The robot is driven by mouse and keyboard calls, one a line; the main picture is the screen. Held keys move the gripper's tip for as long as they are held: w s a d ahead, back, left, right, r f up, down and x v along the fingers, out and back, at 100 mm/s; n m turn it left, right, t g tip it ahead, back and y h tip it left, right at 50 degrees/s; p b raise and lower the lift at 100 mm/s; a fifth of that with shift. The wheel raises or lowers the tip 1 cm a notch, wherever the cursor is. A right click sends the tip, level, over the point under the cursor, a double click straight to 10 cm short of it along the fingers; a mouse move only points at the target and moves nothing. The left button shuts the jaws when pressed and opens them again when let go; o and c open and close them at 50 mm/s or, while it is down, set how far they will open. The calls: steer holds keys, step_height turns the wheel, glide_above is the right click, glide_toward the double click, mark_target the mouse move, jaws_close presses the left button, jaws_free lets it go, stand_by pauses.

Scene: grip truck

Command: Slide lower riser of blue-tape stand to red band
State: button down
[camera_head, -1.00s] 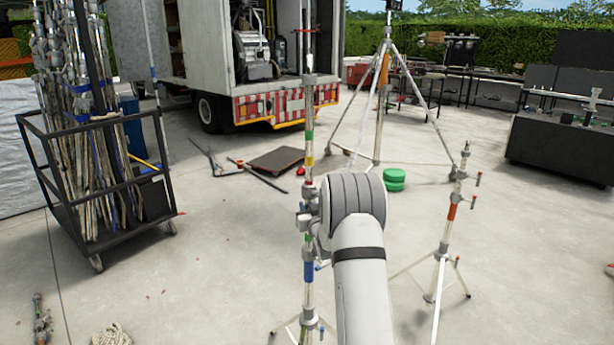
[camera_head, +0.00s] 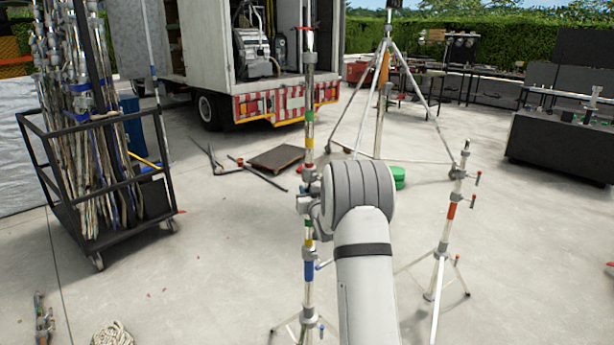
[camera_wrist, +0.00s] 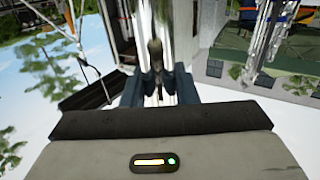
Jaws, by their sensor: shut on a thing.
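The blue-tape stand (camera_head: 309,271) stands upright in the middle of the head view, its legs spread on the ground. Its lower riser rises from the blue-taped column, with a green band and a yellow band (camera_head: 309,243) showing just above the blue tape. Higher up, the upper tube has green, yellow and red (camera_head: 310,160) bands. My arm covers the right side of the stand at mid height. In the wrist view my gripper (camera_wrist: 157,86) is shut on the riser (camera_wrist: 155,50), with one finger on each side of it. The head view mostly hides the fingers.
An orange-banded stand (camera_head: 452,211) is close on the right. A tall tripod (camera_head: 379,120) and green discs (camera_head: 398,175) stand behind. A pole cart (camera_head: 97,262) is at left, a truck (camera_head: 222,60) at back. Rope (camera_head: 112,333) lies front left.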

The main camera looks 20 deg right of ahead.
mark_target(312, 179)
steer(key=shift+r+p, duration=0.5)
steer(key=shift+r, duration=2.5)
steer(key=c, duration=0.9)
jaws_free()
steer(key=shift+f, duration=0.1)
